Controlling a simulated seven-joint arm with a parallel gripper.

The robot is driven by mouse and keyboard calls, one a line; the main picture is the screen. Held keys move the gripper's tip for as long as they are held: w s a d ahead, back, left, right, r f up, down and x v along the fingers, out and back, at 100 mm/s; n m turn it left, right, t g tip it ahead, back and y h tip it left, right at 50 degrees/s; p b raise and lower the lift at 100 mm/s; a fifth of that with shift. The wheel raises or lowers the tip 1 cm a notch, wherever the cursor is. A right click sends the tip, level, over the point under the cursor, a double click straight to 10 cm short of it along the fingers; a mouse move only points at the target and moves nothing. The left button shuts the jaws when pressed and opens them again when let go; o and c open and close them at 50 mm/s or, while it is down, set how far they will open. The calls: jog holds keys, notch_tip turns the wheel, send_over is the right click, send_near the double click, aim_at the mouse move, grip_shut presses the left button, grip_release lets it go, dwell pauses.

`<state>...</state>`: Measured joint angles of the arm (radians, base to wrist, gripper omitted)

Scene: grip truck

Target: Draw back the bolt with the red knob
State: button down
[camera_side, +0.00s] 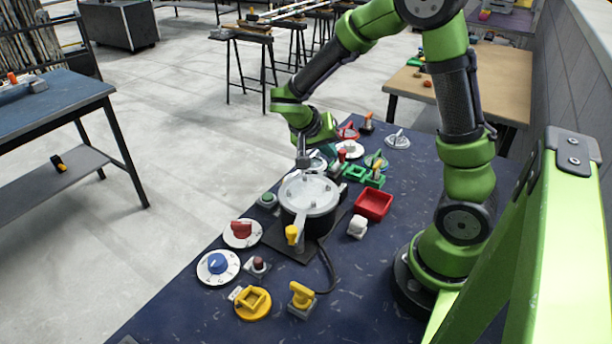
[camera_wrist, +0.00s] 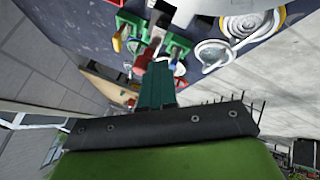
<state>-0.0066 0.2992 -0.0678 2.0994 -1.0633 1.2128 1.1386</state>
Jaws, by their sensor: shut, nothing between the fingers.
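A small red knob (camera_wrist: 143,62) shows beyond my fingers in the wrist view, close to green brackets (camera_wrist: 177,48) with grey metal between them. In the side view a small red knob (camera_side: 342,155) stands by the green brackets (camera_side: 356,172), behind the pot. The bolt itself is mostly hidden or too small to make out. My gripper (camera_side: 303,163) points down behind the pot in the side view, left of the red knob. In the wrist view its teal fingers (camera_wrist: 159,66) are shut and empty, with tips near the knob; contact cannot be told.
A grey lidded pot (camera_side: 309,193) stands in front of my gripper. A red tray (camera_side: 373,204) and white block (camera_side: 358,227) lie to its right. Dials, including a blue-knobbed one (camera_side: 217,265), and yellow fittings (camera_side: 252,302) crowd the near table. Bare blue tabletop lies front right.

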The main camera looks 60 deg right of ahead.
jog(key=w+a+r, duration=0.4)
jog(key=a+r, duration=0.4)
jog(key=shift+w, duration=0.4)
jog(key=shift+a, duration=0.1)
